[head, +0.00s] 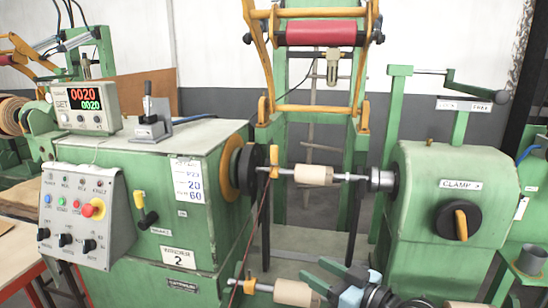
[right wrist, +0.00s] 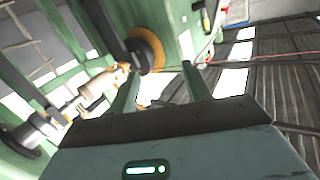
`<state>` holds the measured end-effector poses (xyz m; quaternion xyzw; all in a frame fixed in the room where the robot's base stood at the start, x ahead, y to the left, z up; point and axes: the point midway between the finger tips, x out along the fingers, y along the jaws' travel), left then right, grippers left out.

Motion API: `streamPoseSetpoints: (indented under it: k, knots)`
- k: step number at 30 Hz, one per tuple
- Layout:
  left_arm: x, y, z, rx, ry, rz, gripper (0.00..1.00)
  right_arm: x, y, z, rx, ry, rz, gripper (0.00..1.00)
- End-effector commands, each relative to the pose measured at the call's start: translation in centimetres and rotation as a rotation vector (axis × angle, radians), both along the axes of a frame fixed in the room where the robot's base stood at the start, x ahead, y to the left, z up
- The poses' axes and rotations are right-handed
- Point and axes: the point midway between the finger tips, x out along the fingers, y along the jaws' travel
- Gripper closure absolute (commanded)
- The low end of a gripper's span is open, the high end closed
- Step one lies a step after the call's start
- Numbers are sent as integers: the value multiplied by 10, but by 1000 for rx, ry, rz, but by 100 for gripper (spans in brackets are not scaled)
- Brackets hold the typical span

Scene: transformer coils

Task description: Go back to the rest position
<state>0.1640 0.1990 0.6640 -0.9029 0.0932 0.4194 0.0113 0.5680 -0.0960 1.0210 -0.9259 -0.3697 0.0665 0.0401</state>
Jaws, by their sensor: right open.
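My right gripper (head: 313,271) is at the bottom centre of the head view, with its two green fingers spread and pointing up-left. In the right wrist view the fingers (right wrist: 160,70) stand apart with nothing held between them. The gripper is in front of the coil winding machine (head: 215,150), below its upper spindle. A tan cylindrical core (head: 313,174) sits on that spindle. A second tan core (head: 293,292) on a lower rod is just below-left of the fingers; I cannot tell their exact gap. My left gripper is not in view.
The control box (head: 82,218) with a red button is at left, under a red digital display (head: 88,108). The clamp housing (head: 440,205) stands at right. A yellow frame with a red roller (head: 322,33) rises behind. A thin reddish wire (head: 262,205) hangs near the spindle.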

Motion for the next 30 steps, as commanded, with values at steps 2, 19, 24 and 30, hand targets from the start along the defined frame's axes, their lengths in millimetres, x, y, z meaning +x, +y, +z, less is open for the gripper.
streamPoseSetpoints:
  k: [2, 19, 24, 30]
  knots:
    - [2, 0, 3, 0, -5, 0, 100, -14, -4, -34, 0, 50, -41, 51]
    - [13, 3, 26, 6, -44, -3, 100, -188, -59, -241, -154, 368, -352, 51]
    - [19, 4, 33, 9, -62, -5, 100, -265, -79, -282, -243, 463, -422, 51]
    - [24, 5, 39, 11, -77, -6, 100, -343, -98, -309, -342, 547, -474, 51]
